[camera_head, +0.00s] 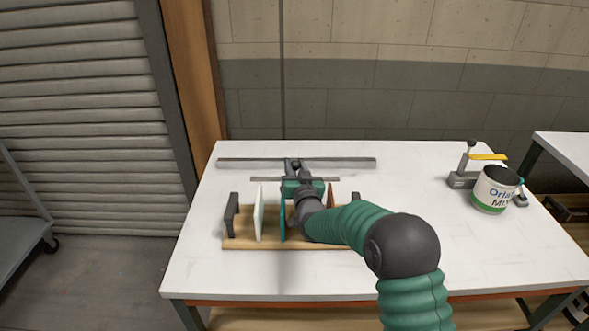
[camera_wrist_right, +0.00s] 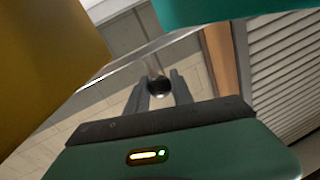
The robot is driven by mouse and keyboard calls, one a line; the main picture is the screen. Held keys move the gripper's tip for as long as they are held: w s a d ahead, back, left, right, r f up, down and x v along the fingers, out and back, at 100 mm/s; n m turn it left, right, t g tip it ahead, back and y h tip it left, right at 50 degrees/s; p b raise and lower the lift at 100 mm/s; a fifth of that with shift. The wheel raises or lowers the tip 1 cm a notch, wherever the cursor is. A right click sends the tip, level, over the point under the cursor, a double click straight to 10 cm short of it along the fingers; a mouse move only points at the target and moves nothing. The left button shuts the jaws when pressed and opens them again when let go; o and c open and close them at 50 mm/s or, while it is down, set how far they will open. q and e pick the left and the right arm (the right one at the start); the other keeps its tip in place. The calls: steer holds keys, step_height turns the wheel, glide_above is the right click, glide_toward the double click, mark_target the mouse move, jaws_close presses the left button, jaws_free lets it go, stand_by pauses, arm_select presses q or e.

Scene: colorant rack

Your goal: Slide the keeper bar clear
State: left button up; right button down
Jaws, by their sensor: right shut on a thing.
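The keeper bar (camera_head: 345,162) is a long grey bar running left to right behind the rack (camera_head: 244,242) in the head view. I cannot tell whether it rests on anything. My right gripper (camera_head: 293,164) reaches over the rack to the middle of the bar. In the right wrist view its two fingers (camera_wrist_right: 160,80) are closed around a dark round knob (camera_wrist_right: 159,88). The rack has a wooden base, dark end posts and upright panels: white (camera_head: 259,214), teal (camera_head: 282,220) and orange-brown (camera_head: 330,196). My arm hides its right part. My left gripper is not in view.
A white and green paint can (camera_head: 490,192) stands at the table's right, beside a dark clamp-like device with a yellow lever (camera_head: 488,157). A thinner grey strip (camera_head: 262,179) shows beside my right gripper. The white table (camera_head: 200,270) is clear at front left.

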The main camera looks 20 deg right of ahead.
steer(key=c, duration=1.1)
jaws_free()
steer(key=s+a, duration=0.1)
steer(key=s, duration=1.5)
steer(key=shift+s+a, duration=0.2)
steer(key=shift+s, duration=0.15)
